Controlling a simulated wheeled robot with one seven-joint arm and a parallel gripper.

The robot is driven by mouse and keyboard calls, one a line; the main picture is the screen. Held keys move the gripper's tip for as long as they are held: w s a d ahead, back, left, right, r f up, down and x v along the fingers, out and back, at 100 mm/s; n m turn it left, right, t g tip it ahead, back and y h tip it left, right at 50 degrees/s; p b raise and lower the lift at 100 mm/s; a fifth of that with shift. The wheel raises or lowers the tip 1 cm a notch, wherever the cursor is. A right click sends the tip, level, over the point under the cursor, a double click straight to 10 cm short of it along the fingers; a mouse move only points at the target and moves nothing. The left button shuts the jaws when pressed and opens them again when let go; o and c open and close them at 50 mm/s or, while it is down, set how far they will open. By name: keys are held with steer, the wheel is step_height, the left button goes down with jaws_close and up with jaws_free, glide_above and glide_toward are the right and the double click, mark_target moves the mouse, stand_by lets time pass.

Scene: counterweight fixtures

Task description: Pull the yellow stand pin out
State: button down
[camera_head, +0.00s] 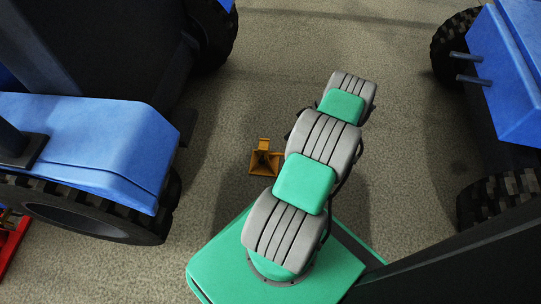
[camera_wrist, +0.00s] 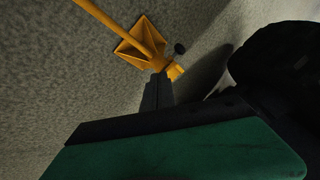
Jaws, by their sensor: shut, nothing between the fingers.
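The yellow stand (camera_head: 265,160) is on the floor, left of my arm in the head view. In the wrist view the yellow stand (camera_wrist: 140,40) shows a square base plate, a long bar toward the upper left and a blocky end. In the head view my arm hides the gripper.
A blue vehicle with a large black tyre (camera_head: 90,205) stands at the left. Another blue machine (camera_head: 505,85) with black tyres stands at the right. A red object (camera_head: 12,243) lies at the lower left edge.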

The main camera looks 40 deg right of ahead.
mark_target(262, 160)
steer(key=w+a+f+b, duration=0.2)
steer(key=a+f+b, duration=0.2)
steer(key=a+f, duration=0.4)
steer(key=shift+w+a+f, duration=0.25)
steer(key=shift+w+f, duration=0.05)
steer(key=shift+f, duration=0.15)
